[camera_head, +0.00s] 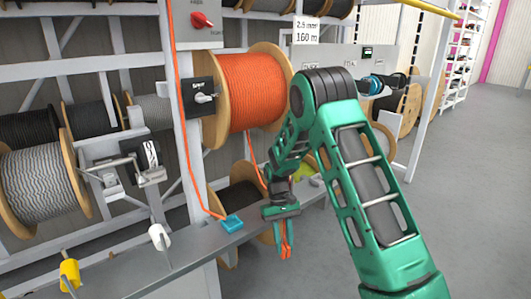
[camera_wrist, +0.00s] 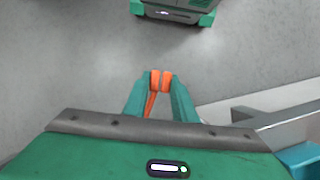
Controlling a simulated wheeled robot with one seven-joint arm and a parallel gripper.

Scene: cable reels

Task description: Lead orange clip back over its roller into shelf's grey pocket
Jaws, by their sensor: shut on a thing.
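My gripper (camera_head: 286,252) is in front of the grey shelf (camera_head: 190,252), fingers pointing down. It is shut on the orange clip (camera_head: 286,240), which shows between the fingertips in the wrist view (camera_wrist: 161,80). A short orange strand (camera_wrist: 150,103) trails back from the clip between the fingers. In the head view an orange cord (camera_head: 251,150) runs down from the orange reel (camera_head: 255,92) toward my gripper. I cannot clearly make out the grey pocket or the clip's roller; my arm covers part of the shelf's right end.
A blue holder (camera_head: 232,224) sits on the shelf, left of my gripper, with another orange cord (camera_head: 184,150) leading to it. White (camera_head: 159,237) and yellow (camera_head: 69,273) pieces stand further left. Reels fill the rack behind. Open floor (camera_head: 470,190) lies to the right.

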